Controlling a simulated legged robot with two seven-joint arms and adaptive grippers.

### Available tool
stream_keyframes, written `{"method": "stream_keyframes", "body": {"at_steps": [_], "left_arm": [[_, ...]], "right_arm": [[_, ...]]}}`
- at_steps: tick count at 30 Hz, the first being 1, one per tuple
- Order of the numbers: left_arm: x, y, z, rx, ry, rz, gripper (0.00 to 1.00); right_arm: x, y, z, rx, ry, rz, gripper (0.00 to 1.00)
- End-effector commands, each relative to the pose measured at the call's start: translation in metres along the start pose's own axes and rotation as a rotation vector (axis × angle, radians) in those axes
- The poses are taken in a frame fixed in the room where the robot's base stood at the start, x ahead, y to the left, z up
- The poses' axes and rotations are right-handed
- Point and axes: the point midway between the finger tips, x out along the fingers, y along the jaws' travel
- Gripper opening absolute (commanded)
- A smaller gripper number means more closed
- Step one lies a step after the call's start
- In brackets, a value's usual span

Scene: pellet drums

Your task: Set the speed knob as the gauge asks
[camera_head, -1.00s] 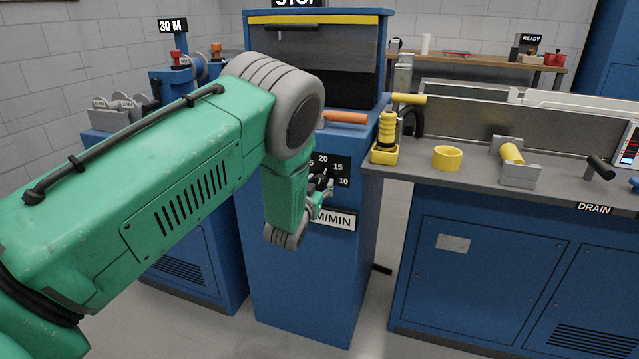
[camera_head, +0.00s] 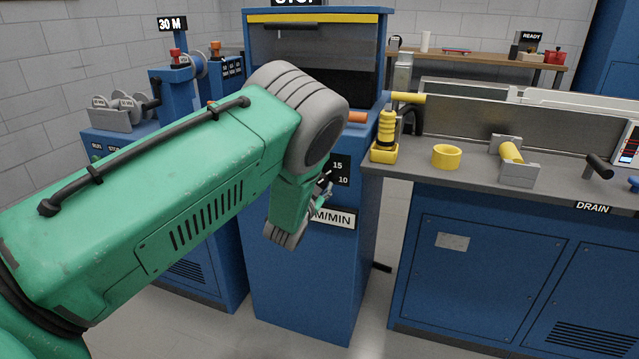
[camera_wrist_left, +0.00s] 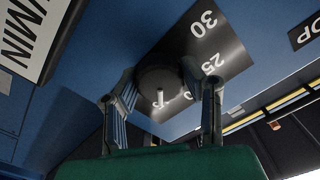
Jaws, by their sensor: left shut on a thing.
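The speed knob (camera_wrist_left: 158,76) is round and black with a white pointer mark, on a black dial plate (camera_wrist_left: 224,60) with white numbers in the left wrist view. 30 and 25 read clearly there; other numbers are partly covered. My left gripper (camera_wrist_left: 165,88) has one finger on each side of the knob and is shut on it. In the head view the left gripper (camera_head: 323,187) is at the dial plate (camera_head: 341,171), where 15 and 10 show. My arm hides the knob there, and the pointer's exact setting cannot be read. My right gripper is out of view.
An M/MIN label (camera_head: 333,218) sits below the dial on the blue cabinet (camera_head: 300,290). The grey bench (camera_head: 465,180) at right carries yellow parts. A panel with coloured bars (camera_head: 630,145) is cut by the right edge; its content is unreadable.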

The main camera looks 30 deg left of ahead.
Motion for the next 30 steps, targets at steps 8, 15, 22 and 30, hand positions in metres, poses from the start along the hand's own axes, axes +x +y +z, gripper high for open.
{"method": "stream_keyframes", "body": {"at_steps": [8, 15, 22, 30], "left_arm": [[-0.001, 0.003, 0.003, 0.000, -0.007, 0.007, 0.08], [-0.001, 0.002, 0.002, -0.001, -0.004, 0.004, 0.56], [-0.005, 0.001, 0.001, -0.001, -0.003, 0.002, 0.56], [-0.052, 0.001, 0.002, -0.001, -0.006, 0.004, 0.56]], "right_arm": [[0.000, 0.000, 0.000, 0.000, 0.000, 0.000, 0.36], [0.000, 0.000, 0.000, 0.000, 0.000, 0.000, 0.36], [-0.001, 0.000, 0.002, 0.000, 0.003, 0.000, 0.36], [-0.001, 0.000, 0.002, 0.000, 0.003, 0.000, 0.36]]}}
